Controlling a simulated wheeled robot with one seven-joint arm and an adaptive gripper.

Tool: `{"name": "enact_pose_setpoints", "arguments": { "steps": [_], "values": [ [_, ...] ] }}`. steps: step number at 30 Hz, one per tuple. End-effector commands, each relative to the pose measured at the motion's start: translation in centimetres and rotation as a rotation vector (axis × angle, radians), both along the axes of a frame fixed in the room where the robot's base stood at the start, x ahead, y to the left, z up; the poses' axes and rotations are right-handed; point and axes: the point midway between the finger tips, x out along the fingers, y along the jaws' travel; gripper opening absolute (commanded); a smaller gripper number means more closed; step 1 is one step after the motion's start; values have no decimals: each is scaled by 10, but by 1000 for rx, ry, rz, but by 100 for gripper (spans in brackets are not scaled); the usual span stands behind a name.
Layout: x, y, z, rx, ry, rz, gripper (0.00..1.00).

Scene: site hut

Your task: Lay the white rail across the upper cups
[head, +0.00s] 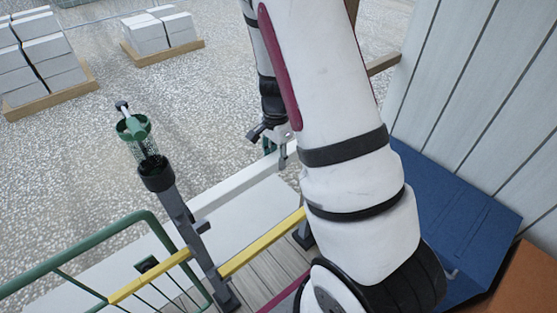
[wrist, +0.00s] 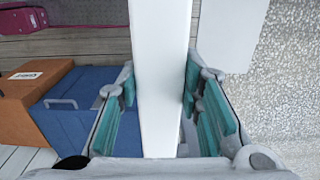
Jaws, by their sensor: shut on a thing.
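My gripper (wrist: 160,110) is shut on the white rail (wrist: 162,70), with teal pads on both sides of it in the wrist view. In the head view the rail (head: 240,175) slants behind my arm, and my gripper (head: 275,142) is at its far part. A grey post (head: 180,215) at centre left has a black upper cup (head: 155,174) at its top. The rail's near end shows to the right of this post; I cannot tell whether they touch. A second post (head: 303,236) is mostly hidden behind my arm, and its upper cup is not visible.
A yellow rail (head: 262,243) crosses low between the posts. A green handrail (head: 90,240) is at lower left. A blue box (head: 455,215) and orange box (head: 530,285) are at right. Block pallets (head: 160,45) stand on open gravel.

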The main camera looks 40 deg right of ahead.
Motion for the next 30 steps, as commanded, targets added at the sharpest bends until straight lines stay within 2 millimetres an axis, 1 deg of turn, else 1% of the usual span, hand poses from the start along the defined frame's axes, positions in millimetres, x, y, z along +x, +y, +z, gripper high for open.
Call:
{"name": "enact_pose_setpoints", "arguments": {
  "steps": [1,4,19,24,30],
  "values": [
    [6,0,-2,-2,-3,1,0],
    [12,0,-4,-1,-1,1,0],
    [10,0,-42,0,0,-1,0],
    [10,0,-47,-1,-1,-1,0],
    [9,0,-47,-1,-1,0,0]
  ]
}}
